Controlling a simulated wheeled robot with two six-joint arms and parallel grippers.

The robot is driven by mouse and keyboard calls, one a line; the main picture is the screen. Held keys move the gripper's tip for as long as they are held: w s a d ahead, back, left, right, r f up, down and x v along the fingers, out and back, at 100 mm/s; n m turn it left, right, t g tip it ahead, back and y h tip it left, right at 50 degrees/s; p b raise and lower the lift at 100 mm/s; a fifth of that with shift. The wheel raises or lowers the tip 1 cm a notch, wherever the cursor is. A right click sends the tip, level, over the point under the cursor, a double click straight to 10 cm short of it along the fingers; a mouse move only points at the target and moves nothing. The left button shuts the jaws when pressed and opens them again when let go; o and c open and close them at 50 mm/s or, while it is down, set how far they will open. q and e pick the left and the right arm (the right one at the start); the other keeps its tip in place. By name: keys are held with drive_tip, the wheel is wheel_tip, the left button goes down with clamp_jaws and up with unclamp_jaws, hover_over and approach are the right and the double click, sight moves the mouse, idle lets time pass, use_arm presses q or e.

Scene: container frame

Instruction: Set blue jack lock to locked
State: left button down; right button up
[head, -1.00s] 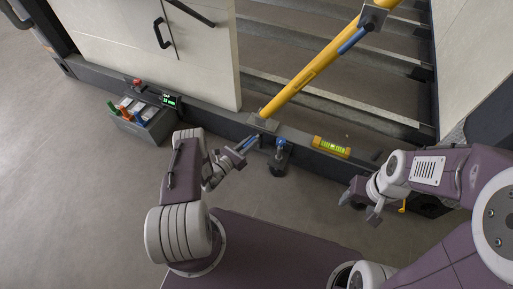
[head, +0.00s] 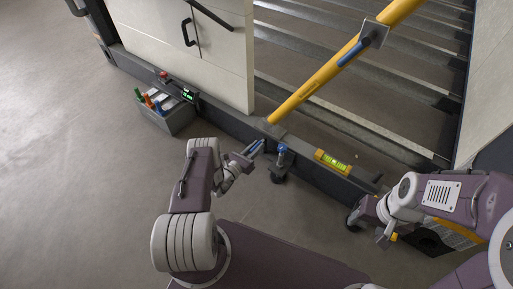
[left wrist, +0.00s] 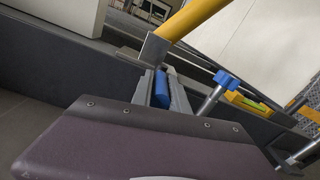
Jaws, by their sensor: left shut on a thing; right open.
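The blue jack lock (head: 282,150) is the blue top of a jack on the dark frame's front edge, with a dark wheel or foot below it. In the left wrist view a blue knob (left wrist: 227,80) on a silver rod stands right of the fingers. My left gripper (head: 255,147) is shut on a slim blue piece (left wrist: 161,90); I cannot tell what that piece belongs to. It is close to the left of the jack, apparently apart from the blue knob. My right gripper (head: 384,236) is open and empty, low on the right.
A yellow bar (head: 325,75) rises from the frame, right behind the left gripper. A yellow spirit level (head: 333,162) lies on the frame right of the jack. A grey box (head: 170,117) with coloured handles stands at left.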

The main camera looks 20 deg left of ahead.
use_arm(q)
drive_tip(key=c, duration=1.3)
unclamp_jaws()
drive_tip(key=shift+s+a+r+p, duration=0.1)
drive_tip(key=shift+s+p, duration=0.15)
drive_tip(key=shift+p, duration=0.05)
drive_tip(key=p+v, duration=0.4)
drive_tip(key=v, duration=0.4)
drive_tip(key=shift+s, duration=0.25)
drive_tip(key=shift+a, duration=0.1)
